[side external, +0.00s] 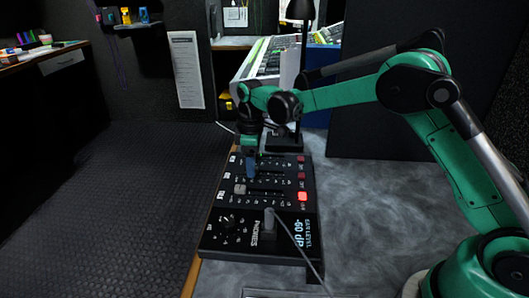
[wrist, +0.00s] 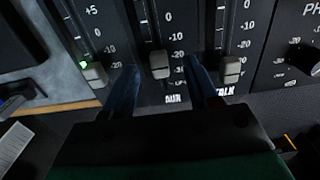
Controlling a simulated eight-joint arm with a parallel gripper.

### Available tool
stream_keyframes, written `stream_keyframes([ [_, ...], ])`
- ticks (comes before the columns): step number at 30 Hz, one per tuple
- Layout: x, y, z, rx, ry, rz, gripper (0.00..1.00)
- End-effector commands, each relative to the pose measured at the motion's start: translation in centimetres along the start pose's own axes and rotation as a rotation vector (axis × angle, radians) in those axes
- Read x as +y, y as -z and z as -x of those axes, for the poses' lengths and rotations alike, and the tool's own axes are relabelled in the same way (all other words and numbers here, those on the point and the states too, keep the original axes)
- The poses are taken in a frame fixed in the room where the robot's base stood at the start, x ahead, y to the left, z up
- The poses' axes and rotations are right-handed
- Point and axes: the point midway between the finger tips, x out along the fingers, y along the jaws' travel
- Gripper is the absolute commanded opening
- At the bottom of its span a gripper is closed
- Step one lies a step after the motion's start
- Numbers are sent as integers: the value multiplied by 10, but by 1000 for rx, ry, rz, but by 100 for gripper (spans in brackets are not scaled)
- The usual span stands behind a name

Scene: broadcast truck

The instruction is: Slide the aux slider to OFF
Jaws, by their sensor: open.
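The console (side external: 212,245) is a black panel with several sliders, lying on the grey worktop. In the wrist view the aux slider's grey knob (wrist: 159,66) sits in its slot above the AUX label, around the lower part of the scale near the -20 mark. My gripper (wrist: 164,72) is open, with one blue finger on each side of this knob; whether either finger touches it I cannot tell. In the side view my gripper (side external: 251,168) points down over the console, and the aux knob cannot be made out there.
A neighbouring slider knob (wrist: 94,75) is left of my fingers, and the talk slider knob (wrist: 231,70) is close on the right. A lit red button (side external: 303,196) and a display (side external: 309,231) are on the console. A cable crosses its front. Free worktop (side external: 365,205) extends right.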

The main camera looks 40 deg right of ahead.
Motion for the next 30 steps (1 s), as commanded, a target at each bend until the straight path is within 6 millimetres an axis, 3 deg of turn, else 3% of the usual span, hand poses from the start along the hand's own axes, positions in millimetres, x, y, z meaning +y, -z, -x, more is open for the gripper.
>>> stream_keyframes([
  [10,0,0,-8,1,1,-1,53],
  [11,0,0,-8,1,1,-1,47],
  [16,0,0,-8,2,1,-1,0],
  [30,0,0,-8,2,2,-1,0],
])
